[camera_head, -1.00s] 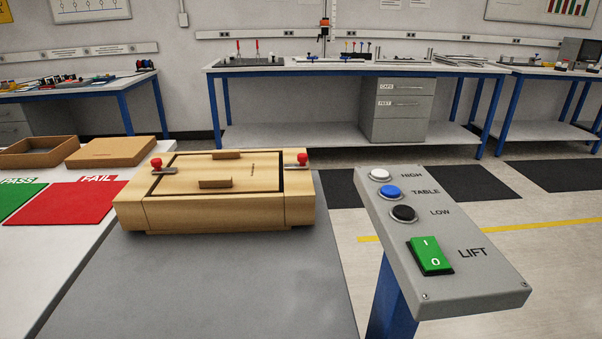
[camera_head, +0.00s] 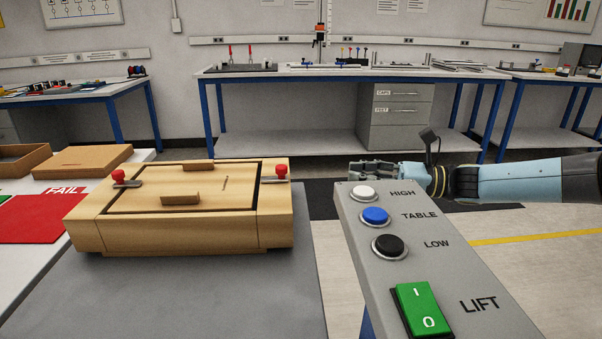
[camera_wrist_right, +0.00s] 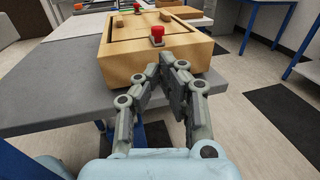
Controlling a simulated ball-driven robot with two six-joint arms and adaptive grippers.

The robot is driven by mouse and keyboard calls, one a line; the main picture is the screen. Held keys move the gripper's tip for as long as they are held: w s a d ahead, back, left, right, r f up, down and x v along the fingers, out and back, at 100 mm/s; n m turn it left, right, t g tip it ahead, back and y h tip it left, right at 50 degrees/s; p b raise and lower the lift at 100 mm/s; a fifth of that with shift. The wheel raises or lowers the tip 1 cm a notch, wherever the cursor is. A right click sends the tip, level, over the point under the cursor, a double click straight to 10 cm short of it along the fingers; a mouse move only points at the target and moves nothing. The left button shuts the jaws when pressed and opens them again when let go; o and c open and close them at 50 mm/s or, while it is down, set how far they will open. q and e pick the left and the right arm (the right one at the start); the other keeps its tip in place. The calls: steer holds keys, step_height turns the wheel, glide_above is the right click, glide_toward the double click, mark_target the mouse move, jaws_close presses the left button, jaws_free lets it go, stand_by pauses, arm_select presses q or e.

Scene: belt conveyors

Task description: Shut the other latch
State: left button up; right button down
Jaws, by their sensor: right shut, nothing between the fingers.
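A wooden box (camera_head: 180,233) with a lid (camera_head: 221,185) stands on the grey table. Two red-knobbed latches sit on its top: the left latch (camera_head: 119,177) and the right latch (camera_head: 281,174). The right latch also shows in the right wrist view (camera_wrist_right: 157,33). My right gripper (camera_head: 358,170) reaches in from the right, behind the button panel, its tips pointing left and apart from the box. In the right wrist view, my right gripper (camera_wrist_right: 166,70) is shut and empty, in front of the box's near wall. My left gripper is not in view.
A button panel (camera_head: 462,262) with a green lift switch (camera_head: 422,309) stands right of the grey table (camera_head: 180,305). A red FAIL mat (camera_head: 48,218) and cardboard boxes (camera_head: 82,161) lie at left. Open floor separates the box from the rear bench (camera_head: 300,69).

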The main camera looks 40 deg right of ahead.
steer(key=b+x, duration=0.1)
steer(key=x, duration=1.1)
steer(key=shift+b, duration=0.4)
steer(key=shift+w+a+f, duration=0.1)
steer(key=shift+w+f, duration=0.05)
steer(key=shift+w, duration=0.05)
